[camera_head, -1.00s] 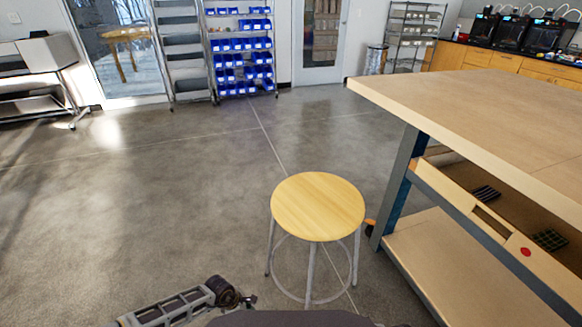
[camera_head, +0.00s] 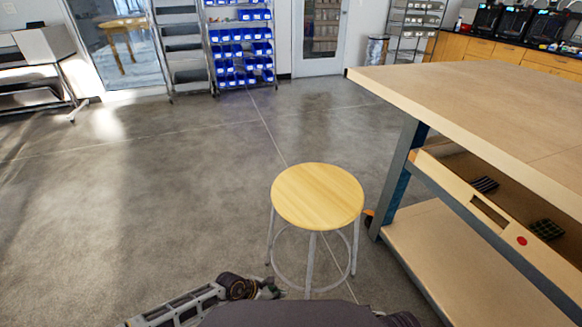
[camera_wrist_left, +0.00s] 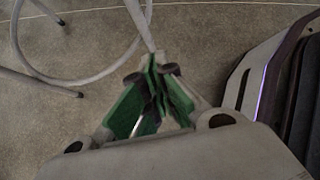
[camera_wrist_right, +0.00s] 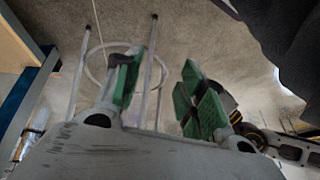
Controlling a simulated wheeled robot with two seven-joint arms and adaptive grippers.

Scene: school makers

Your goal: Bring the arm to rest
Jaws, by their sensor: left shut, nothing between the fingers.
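My left arm comes in at the bottom of the head view. Its gripper (camera_head: 268,289) is small and partly hidden there, low in front of the wooden-topped stool (camera_head: 318,196). In the left wrist view the left gripper (camera_wrist_left: 158,78) has its green-padded fingers together with nothing between them. Grey stool legs (camera_wrist_left: 100,72) stand just beyond it. In the right wrist view my right gripper (camera_wrist_right: 160,70) has its green-padded fingers apart and holds nothing. Stool legs and a foot ring (camera_wrist_right: 98,62) show beyond the fingers. The right gripper is not in the head view.
A workbench (camera_head: 470,95) with a lower shelf and an open drawer stands at the right. Racks with blue bins (camera_head: 240,50) and a door (camera_head: 320,40) are at the back. The concrete floor (camera_head: 130,190) on the left is clear.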

